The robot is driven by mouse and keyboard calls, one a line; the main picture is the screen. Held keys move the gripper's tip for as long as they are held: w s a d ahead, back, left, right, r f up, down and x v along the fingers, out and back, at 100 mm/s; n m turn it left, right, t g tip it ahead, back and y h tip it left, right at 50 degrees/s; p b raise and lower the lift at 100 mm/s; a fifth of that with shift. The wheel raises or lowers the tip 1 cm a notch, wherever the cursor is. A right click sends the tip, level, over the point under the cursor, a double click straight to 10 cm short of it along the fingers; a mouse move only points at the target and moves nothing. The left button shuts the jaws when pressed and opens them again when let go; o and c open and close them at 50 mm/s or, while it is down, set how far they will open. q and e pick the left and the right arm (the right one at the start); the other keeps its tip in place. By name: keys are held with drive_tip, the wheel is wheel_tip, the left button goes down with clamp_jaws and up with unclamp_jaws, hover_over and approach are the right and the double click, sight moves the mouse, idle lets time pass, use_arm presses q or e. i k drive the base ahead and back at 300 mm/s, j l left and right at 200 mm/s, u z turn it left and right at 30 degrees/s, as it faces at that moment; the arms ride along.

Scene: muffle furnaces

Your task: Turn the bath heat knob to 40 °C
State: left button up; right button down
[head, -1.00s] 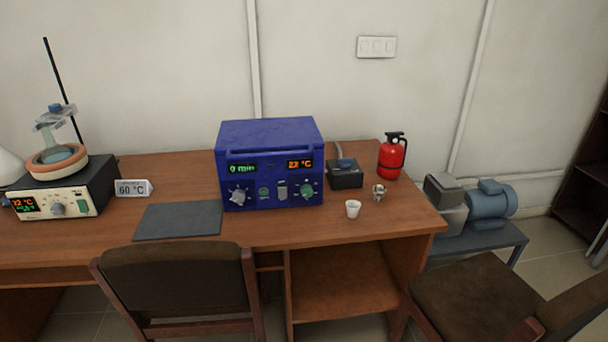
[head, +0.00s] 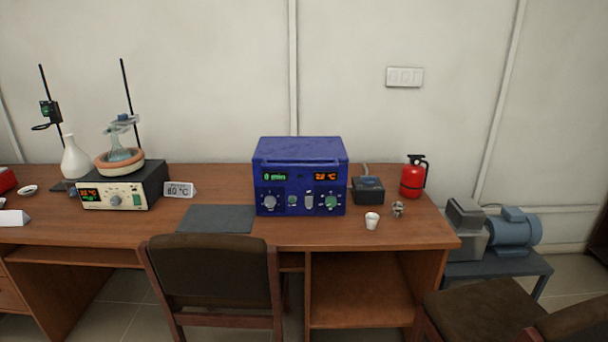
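A black heating unit with a cream front panel (head: 99,200) stands on the desk at the left. A round grey knob (head: 115,201) sits mid-panel, between a small lit display (head: 90,195) and a green switch (head: 137,200). The display digits and the knob's setting are too small to read surely. On top is an orange-rimmed bath (head: 103,168) with a glass flask (head: 119,153) in it, beside a stand rod. A white card (head: 179,190) to its right shows a °C value, perhaps 60 or 80. Neither of my grippers is in view.
A blue furnace (head: 300,150) with its own knobs stands mid-desk, with a dark mat (head: 216,218) to its left. A chair (head: 212,270) stands at the desk front. A white cup (head: 372,220), red extinguisher (head: 412,178) and white flask (head: 75,160) are also on the desk.

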sight(331, 201)
drive_tip(key=i+j, duration=0.7)
drive_tip(key=i+l+z, duration=0.05)
